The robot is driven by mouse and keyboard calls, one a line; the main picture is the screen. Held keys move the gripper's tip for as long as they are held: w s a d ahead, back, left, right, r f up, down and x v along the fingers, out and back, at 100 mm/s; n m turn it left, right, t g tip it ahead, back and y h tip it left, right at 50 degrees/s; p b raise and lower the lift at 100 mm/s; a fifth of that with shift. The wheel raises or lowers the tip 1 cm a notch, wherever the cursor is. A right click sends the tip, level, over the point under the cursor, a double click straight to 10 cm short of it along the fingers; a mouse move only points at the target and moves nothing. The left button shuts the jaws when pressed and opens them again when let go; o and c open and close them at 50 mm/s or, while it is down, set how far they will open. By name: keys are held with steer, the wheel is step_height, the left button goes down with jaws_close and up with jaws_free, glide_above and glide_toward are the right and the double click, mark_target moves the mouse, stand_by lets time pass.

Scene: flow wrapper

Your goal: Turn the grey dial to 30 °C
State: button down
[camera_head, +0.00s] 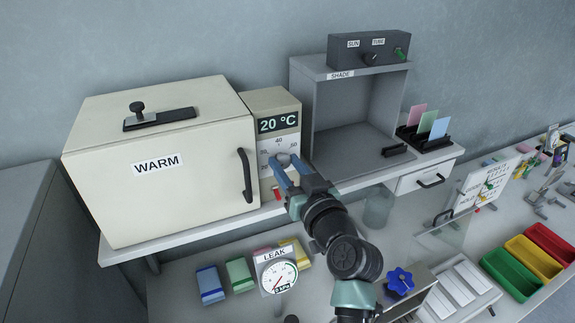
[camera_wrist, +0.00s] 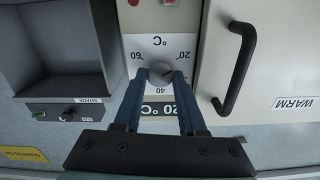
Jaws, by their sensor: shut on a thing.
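The grey dial (camera_wrist: 160,72) sits on a white scale plate on the front of the control box (camera_head: 272,103), beside the WARM cabinet. In the wrist view the scale shows 20, 40 and 60 °C marks, and the picture is upside down. The display (camera_head: 278,123) reads 20 °C. My gripper (camera_head: 285,163) is at the dial, its two blue fingers (camera_wrist: 159,80) on either side of it, shut on it. The fingers partly hide the dial in the head view; its exact pointer direction is hard to tell.
The WARM cabinet (camera_head: 160,195) with its black handle (camera_head: 246,176) stands close left of the dial. The SHADE box (camera_head: 345,115) stands to the right. A red button (camera_wrist: 134,2) is near the dial. A LEAK gauge (camera_head: 279,278) is below.

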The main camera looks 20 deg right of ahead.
steer(key=shift+f+m, duration=0.1)
steer(key=shift+m, duration=0.2)
steer(key=shift+m+b, duration=0.35)
steer(key=shift+m, duration=0.65)
steer(key=m, duration=0.3)
steer(key=shift+m, duration=0.3)
steer(key=m, duration=0.5)
steer(key=shift+d+p, duration=0.1)
steer(key=shift+p, duration=0.2)
steer(key=shift+f+m, duration=0.1)
steer(key=shift+m, duration=0.3)
steer(key=shift+c, duration=2.4)
jaws_free()
steer(key=shift+s, duration=0.1)
